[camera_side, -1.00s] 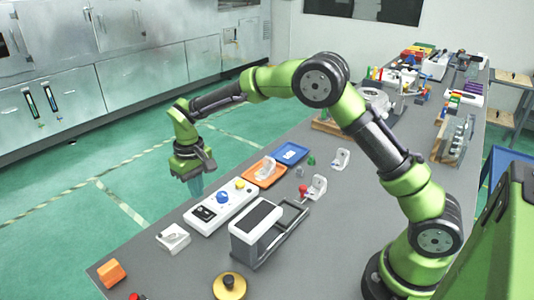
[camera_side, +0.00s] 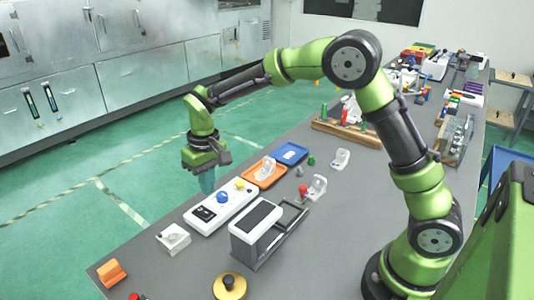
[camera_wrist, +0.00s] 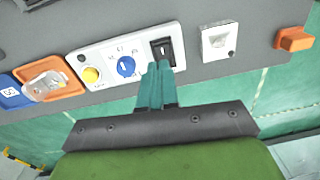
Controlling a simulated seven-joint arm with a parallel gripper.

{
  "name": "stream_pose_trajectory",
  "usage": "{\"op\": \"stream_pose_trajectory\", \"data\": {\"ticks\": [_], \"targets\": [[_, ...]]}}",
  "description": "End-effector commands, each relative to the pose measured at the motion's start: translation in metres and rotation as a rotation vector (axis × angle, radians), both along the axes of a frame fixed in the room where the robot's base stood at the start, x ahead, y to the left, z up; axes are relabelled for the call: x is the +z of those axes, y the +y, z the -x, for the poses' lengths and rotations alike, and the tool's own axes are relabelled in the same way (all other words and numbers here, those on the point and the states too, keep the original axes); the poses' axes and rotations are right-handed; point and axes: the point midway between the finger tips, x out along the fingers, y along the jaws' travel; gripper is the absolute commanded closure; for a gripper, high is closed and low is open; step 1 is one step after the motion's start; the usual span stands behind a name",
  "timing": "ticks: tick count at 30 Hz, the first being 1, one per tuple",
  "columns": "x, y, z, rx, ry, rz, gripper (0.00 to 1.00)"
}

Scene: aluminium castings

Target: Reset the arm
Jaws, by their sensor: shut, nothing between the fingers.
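My gripper (camera_side: 207,183) hangs at the far edge of the grey table, beside the white control box. Its teal fingers are together and empty, and they also show in the wrist view (camera_wrist: 158,68), pointing at the box's black rocker switch (camera_wrist: 162,50). The white control box (camera_side: 222,207) carries a blue knob (camera_wrist: 126,66) and a yellow button (camera_wrist: 91,75). I cannot tell whether the fingertips touch the box. My green and black arm reaches over the table from the right.
An orange tray (camera_side: 279,177) holding a pale casting and a blue tray (camera_side: 291,148) lie behind the box. A white block (camera_side: 173,238), an orange block (camera_side: 111,272) and a white-and-black device (camera_side: 256,226) stand nearer. Racks and bins crowd the table's far right.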

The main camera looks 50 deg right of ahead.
Motion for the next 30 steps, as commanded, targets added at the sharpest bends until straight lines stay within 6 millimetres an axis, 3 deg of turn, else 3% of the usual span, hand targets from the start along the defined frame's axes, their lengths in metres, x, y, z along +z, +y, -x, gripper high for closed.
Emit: {"op": "stream_pose_trajectory", "data": {"ticks": [3,9,19,24,30], "targets": [[0.032,-0.011,0.032,-0.046,-0.058,-0.038,1.00],[0.076,-0.030,0.093,-0.129,-0.176,-0.103,1.00],[0.109,-0.055,0.192,-0.254,-0.398,-0.193,1.00],[0.116,-0.061,0.222,-0.288,-0.495,-0.220,1.00],[0.130,-0.065,0.230,-0.298,-0.566,-0.229,1.00]]}}
